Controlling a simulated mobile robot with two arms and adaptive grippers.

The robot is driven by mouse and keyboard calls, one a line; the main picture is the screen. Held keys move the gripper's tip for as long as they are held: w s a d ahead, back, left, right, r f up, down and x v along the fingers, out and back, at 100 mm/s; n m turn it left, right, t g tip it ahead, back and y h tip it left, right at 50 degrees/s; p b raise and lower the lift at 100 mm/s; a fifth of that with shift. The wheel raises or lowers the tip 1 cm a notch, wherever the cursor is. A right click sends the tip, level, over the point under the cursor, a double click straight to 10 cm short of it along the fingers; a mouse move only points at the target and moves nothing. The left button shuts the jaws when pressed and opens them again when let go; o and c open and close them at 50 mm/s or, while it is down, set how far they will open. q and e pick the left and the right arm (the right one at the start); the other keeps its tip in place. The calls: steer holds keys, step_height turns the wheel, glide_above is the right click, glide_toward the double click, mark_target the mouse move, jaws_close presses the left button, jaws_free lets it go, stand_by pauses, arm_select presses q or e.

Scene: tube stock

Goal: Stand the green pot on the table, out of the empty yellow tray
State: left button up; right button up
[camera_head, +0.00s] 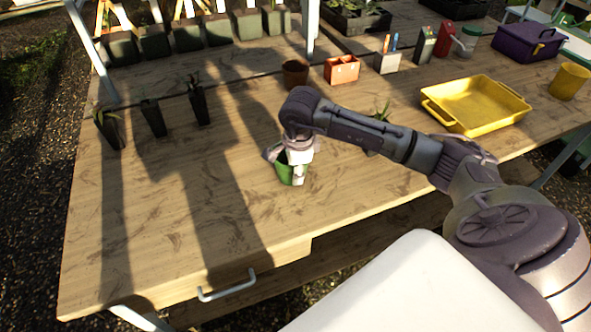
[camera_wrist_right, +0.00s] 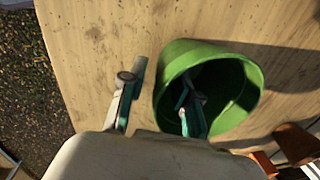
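The green pot (camera_head: 285,172) stands on the wooden table near its front edge, under my right gripper (camera_head: 297,165). In the right wrist view the pot (camera_wrist_right: 250,72) is open towards the camera. One finger of the right gripper (camera_wrist_right: 162,103) is inside the pot and the other is outside its wall, with a visible gap to the wall, so the gripper is open. The yellow tray (camera_head: 447,116) lies at the right of the table and is empty. My left gripper is not in view.
A brown pot (camera_head: 295,74), an orange block-like planter (camera_head: 342,69) and a yellow pot (camera_head: 569,81) stand farther back. Several dark pots with seedlings stand at the left. A small plant beside my right arm is partly hidden. The table's front left is clear.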

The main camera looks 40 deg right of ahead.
step_height(320, 180, up, 12)
steer(key=s+b, duration=0.1)
steer(key=shift+s+a, duration=0.15)
steer(key=shift+s, duration=0.1)
stand_by(0.8)
